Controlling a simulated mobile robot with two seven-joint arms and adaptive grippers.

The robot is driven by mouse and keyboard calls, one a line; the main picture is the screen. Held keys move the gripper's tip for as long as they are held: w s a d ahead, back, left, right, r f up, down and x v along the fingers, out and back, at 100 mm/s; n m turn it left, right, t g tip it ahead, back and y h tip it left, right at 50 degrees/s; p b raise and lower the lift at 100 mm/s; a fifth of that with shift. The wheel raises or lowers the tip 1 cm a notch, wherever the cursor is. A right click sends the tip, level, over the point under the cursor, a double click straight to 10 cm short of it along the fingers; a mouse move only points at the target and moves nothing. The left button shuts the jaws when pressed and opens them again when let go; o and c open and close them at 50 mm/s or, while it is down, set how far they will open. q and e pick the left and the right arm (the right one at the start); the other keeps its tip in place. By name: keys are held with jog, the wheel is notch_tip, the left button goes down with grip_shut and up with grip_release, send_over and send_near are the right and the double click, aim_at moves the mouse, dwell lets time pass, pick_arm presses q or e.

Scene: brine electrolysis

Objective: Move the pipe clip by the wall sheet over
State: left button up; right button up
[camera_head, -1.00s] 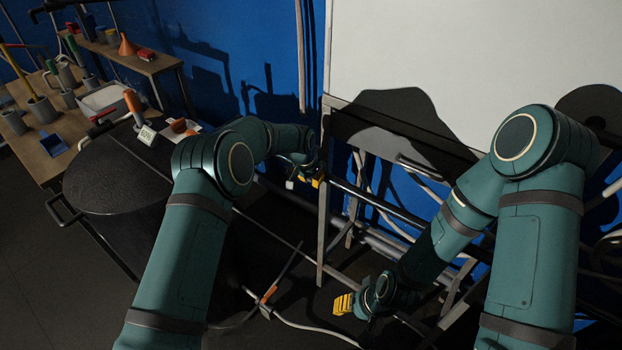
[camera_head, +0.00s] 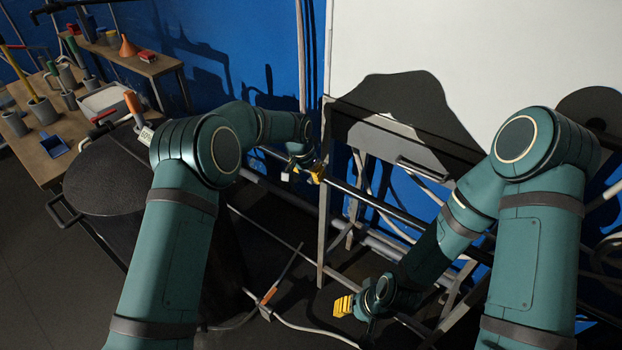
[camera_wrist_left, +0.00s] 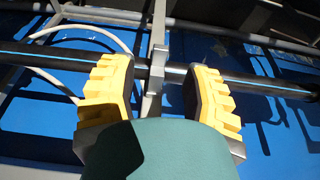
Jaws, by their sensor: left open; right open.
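In the left wrist view, a grey metal piece (camera_wrist_left: 155,78) crosses a dark pipe with a blue line (camera_wrist_left: 255,84) between my yellow fingertips. It may be the pipe clip, but I cannot tell it surely from the frame behind. My left gripper (camera_wrist_left: 161,85) is open, with one finger on each side of that piece and no visible grip. In the head view my left gripper (camera_head: 306,172) is beside the upright frame post, below the pale wall sheet (camera_head: 470,60). My right gripper (camera_head: 343,305) is low at the front; its yellow fingers show.
A dark round drum (camera_head: 105,185) stands left of my left arm. A wooden bench (camera_head: 50,160) with several tools and pots is at the far left. A metal frame (camera_head: 323,215) and pipes fill the middle. A cable with an orange part (camera_head: 268,296) lies on the floor.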

pick_arm(q)
jog(key=v, duration=0.7)
